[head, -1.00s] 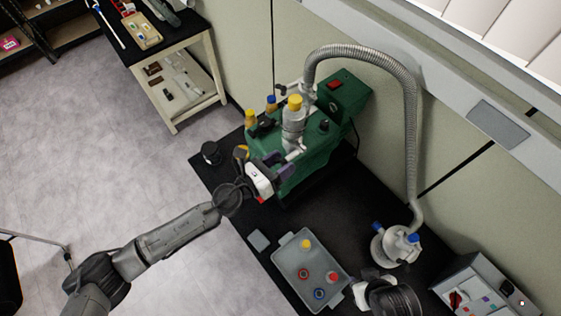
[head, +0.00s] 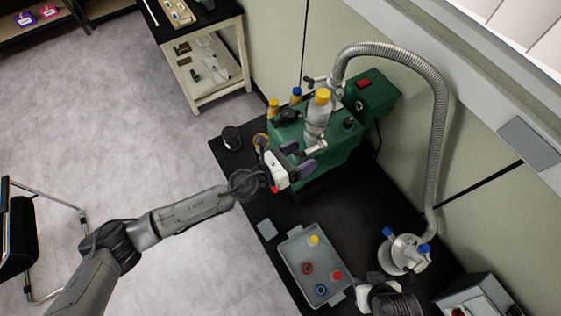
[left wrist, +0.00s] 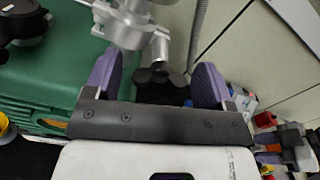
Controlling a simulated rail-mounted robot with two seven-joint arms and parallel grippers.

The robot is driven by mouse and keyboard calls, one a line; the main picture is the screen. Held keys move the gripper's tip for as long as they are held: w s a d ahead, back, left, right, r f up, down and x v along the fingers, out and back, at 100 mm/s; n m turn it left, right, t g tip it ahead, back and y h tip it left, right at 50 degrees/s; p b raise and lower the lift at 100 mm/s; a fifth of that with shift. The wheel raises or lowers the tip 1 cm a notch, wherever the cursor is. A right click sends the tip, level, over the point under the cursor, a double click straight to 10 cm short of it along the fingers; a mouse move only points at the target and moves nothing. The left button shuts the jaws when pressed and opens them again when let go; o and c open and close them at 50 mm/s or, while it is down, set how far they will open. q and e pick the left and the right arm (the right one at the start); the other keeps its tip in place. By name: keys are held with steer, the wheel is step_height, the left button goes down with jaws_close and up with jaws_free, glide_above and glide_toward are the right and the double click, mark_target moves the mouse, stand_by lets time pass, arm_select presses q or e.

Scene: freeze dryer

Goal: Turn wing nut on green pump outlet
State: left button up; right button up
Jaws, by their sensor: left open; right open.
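The green pump (head: 345,150) stands on the black mat and carries a pale metal outlet (head: 318,118) with a yellow cap (head: 323,96). My left gripper (head: 299,157) is open and empty at the pump's front, its purple pads just below the outlet's lower end. In the left wrist view the open pads (left wrist: 157,80) stand either side of a short metal pipe end (left wrist: 160,48), slightly beyond it or apart from it. A metal clamp-like fitting (left wrist: 130,22) is above.
A grey tray (head: 291,262) with several coloured caps lies in front. A black jar (head: 231,138) stands left of the pump. A side table (head: 215,85) is at upper left.

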arm_select(q)
steer(key=shift+a, duration=0.1)
steer(key=b+v, duration=0.3)
steer(key=v, duration=1)
steer(key=shift+s+a, duration=0.2)
steer(key=shift+a, duration=0.05)
